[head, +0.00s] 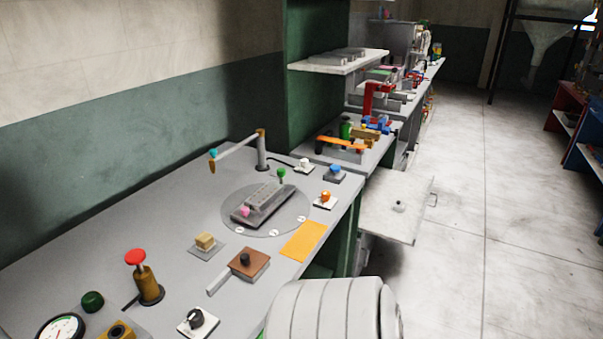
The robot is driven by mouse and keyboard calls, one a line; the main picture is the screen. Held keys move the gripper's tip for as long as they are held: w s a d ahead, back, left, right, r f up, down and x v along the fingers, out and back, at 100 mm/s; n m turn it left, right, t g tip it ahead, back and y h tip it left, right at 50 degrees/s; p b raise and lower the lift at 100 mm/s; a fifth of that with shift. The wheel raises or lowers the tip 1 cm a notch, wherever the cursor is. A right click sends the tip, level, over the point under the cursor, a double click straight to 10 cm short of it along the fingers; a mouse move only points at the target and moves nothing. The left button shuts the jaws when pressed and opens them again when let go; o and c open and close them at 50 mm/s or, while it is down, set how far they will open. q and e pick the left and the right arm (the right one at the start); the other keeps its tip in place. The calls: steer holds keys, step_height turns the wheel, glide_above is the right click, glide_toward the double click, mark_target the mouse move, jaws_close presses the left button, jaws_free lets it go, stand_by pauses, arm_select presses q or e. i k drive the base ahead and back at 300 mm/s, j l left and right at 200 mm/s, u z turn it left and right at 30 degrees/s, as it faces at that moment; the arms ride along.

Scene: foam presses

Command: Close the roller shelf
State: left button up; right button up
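The roller shelf appears to be the flat white panel (397,203) at right of centre. It sticks out to the right from below the workbench, over the floor. A small round knob stands on its top and a thin handle is on its far right edge. Its inner end is hidden by the bench. Neither of my grippers is in view.
More cluttered benches continue behind. The floor (500,240) to the right is clear.

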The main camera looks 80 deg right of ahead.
mark_target(384, 187)
steer(key=z, duration=1.6)
steer(key=l+z, duration=0.5)
steer(key=i+l+z, duration=0.1)
steer(key=l+z, duration=0.15)
steer(key=z, duration=0.2)
steer(key=i+l+z, duration=0.1)
steer(key=l+z, duration=0.4)
steer(key=i+l, duration=0.35)
steer(key=l, duration=0.15)
